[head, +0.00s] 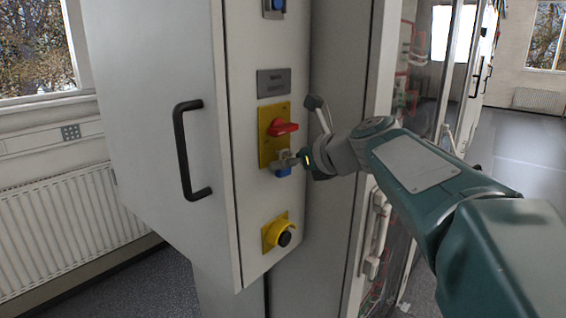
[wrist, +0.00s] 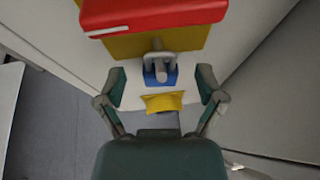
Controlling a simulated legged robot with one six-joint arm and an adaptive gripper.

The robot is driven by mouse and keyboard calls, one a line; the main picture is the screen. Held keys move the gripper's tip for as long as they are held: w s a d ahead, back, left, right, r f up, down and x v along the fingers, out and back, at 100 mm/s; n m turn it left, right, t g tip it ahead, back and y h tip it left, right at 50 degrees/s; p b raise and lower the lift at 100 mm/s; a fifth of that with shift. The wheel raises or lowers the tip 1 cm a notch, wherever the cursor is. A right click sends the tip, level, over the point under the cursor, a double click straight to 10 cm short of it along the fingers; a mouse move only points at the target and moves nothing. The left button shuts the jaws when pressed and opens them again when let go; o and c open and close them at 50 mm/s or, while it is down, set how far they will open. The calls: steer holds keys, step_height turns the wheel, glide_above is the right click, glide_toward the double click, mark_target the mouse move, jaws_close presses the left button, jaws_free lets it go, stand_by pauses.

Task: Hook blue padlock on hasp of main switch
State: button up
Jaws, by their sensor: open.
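The main switch has a red handle (head: 284,127) on a yellow plate (head: 268,113) on the cabinet's narrow face; the handle also fills the top of the wrist view (wrist: 150,12). The blue padlock (head: 283,172) is just below the handle. In the wrist view the padlock (wrist: 160,76) has its grey shackle up, and a grey hasp peg (wrist: 158,62) appears to pass through the shackle. My gripper (wrist: 160,88) is open, with one finger on each side of the padlock and a visible gap to both. In the head view my gripper (head: 296,160) partly hides the padlock.
A yellow box with a black knob (head: 279,234) sits lower on the same face. A grey label plate (head: 273,82) is above the switch, and a blue item (head: 273,6) is higher up. A black door handle (head: 190,150) sticks out at left. A glazed cabinet (head: 415,75) stands at right.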

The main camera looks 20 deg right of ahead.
steer(key=v, duration=1)
steer(key=s+a+f+n+g+h, duration=0.2)
steer(key=s+f+n+g+h, duration=0.1)
steer(key=s+f+n, duration=0.6)
steer(key=s+a+f+n+g+h, duration=0.2)
steer(key=s+f+n, duration=0.7)
steer(key=f+n, duration=0.7)
steer(key=a+n+h, duration=0.1)
steer(key=n+h, duration=0.1)
steer(key=n, duration=0.3)
steer(key=shift+s+a+f+g, duration=0.25)
steer(key=shift+s+f+g, duration=0.05)
steer(key=shift+g, duration=0.1)
